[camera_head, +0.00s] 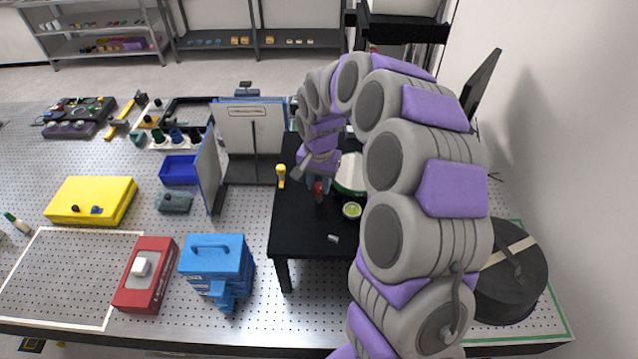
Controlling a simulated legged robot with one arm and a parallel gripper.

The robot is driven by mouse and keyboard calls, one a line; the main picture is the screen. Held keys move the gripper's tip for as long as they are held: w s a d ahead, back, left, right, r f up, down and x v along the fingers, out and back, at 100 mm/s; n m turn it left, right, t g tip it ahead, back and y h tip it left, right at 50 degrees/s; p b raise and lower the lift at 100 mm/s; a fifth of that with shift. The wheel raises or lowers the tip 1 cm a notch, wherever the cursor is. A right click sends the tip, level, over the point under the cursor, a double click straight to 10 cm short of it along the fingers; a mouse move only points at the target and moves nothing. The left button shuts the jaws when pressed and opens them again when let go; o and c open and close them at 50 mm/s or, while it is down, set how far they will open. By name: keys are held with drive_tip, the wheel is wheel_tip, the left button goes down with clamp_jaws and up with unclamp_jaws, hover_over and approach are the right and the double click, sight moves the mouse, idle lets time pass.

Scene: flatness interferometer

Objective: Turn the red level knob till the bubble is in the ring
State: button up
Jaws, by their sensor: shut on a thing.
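The red level knob (319,190) stands on the black instrument table (300,240), near its middle. My gripper (318,181) comes down from above and is shut on the red knob; its fingertips are small and partly hidden by the wrist. The round bubble level (352,211), with a yellow-green face and a dark rim, sits just right of the knob and below it in the picture. The bubble's place relative to the ring is too small to tell.
A yellow-topped knob (281,175) stands left of my gripper. Tall panels (252,135) rise further left. A blue device (216,262) and a red box (147,275) are at the front left. A black round case (508,285) lies right of my arm.

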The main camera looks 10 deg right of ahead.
sight(318, 185)
drive_tip(key=shift+w+r+n, duration=0.1)
drive_tip(key=shift+n, duration=0.2)
drive_tip(key=o, duration=1)
drive_tip(key=shift+o, duration=0.2)
wheel_tip(318, 185, up, 17)
drive_tip(key=b, duration=0.2)
drive_tip(key=shift+a, duration=0.1)
drive_tip(key=s+f+n+b, duration=0.2)
drive_tip(key=s+f+b, duration=0.3)
drive_tip(key=s+f, duration=0.3)
drive_tip(key=s+f+n+g+b, duration=0.1)
drive_tip(key=s+f+b, duration=0.5)
drive_tip(key=s, duration=1)
drive_tip(key=s+f+n+b, duration=0.3)
drive_tip(key=s+f+b, duration=0.3)
drive_tip(key=s+f, duration=0.5)
drive_tip(key=shift+s+f+g, duration=0.4)
drive_tip(key=shift+s, duration=0.5)
